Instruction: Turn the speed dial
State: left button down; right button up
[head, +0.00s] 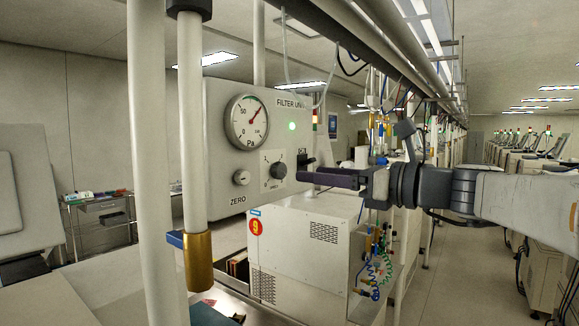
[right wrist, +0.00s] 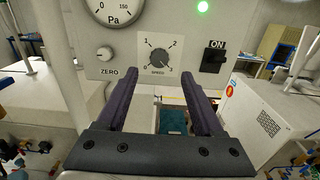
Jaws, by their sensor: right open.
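The speed dial (head: 278,171) is a dark round knob on the front of the pale filter unit (head: 222,214). In the right wrist view the dial (right wrist: 160,57) sits on a white plate marked from 0 to 3 with SPEED under it. Which mark it points to is too small to tell. My right gripper (head: 303,176) is in front of the unit, its dark fingers reaching toward the dial from the right. In the right wrist view the gripper (right wrist: 161,79) is open and empty, with its fingertips either side of and below the dial, apart from it. My left gripper is not in view.
A dark ON switch (right wrist: 214,58) is right of the dial and a ZERO knob (right wrist: 105,53) is left of it. A pressure gauge (head: 246,122) and a lit green lamp (head: 292,126) are above. A white cabinet (head: 305,245) stands below; a pale pole (head: 155,160) is at left.

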aim_at(283, 171)
jog(key=p+x, duration=0.2)
jog(key=x, duration=0.3)
jog(key=shift+w+a, duration=0.2)
jog(key=shift+a, duration=0.15)
jog(key=shift+w+a, duration=0.25)
jog(key=shift+a, duration=0.15)
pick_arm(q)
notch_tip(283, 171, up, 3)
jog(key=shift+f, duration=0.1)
